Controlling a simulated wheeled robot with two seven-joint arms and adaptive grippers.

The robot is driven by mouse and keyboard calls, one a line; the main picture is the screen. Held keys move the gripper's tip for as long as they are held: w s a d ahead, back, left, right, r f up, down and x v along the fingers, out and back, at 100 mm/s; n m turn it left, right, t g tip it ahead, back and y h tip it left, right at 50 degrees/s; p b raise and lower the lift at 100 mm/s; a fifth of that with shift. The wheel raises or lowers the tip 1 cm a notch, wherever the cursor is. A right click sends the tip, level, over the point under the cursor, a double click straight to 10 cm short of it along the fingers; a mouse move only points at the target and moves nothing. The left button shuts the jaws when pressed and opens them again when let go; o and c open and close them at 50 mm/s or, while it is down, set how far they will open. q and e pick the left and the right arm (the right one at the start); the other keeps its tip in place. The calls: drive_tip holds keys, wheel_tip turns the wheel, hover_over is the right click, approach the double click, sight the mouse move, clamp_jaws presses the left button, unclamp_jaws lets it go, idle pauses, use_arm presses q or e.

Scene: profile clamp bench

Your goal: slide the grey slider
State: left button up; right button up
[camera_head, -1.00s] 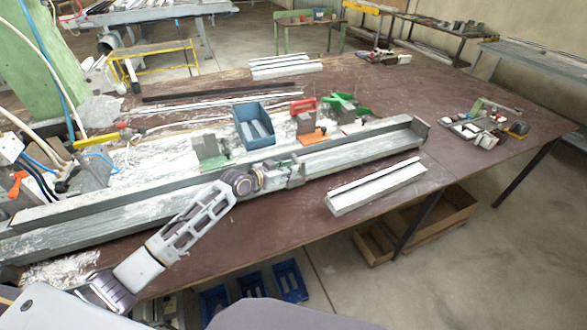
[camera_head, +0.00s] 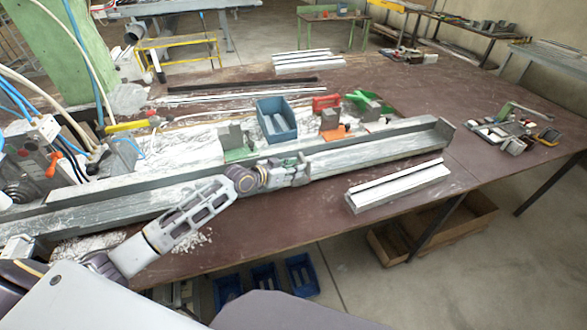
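A long grey metal channel rail (camera_head: 385,146) runs across the bench from lower left to an upright end plate at right. My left gripper (camera_head: 301,172) is low at the rail's front side, around its middle. Its fingers are small and blend with grey metal there, so I cannot tell whether they are open or touch anything. I cannot make out for sure which part is the grey slider. Grey blocks stand behind the rail, one on a green base (camera_head: 240,154) and one on an orange base (camera_head: 336,134). My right gripper is out of view.
A blue bin (camera_head: 276,120) stands behind the rail. A white profile piece (camera_head: 398,187) lies in front of it at right. Small parts (camera_head: 515,131) lie at far right. Hoses and a machine (camera_head: 45,160) crowd the left.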

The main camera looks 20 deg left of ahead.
use_arm(q)
drive_tip(key=shift+o, duration=0.9)
drive_tip(key=shift+s+a+r, duration=0.1)
drive_tip(key=shift+s, duration=0.05)
drive_tip(key=v, duration=1.1)
drive_tip(key=shift+s+a, duration=0.15)
drive_tip(key=shift+s, duration=0.1)
idle(0.6)
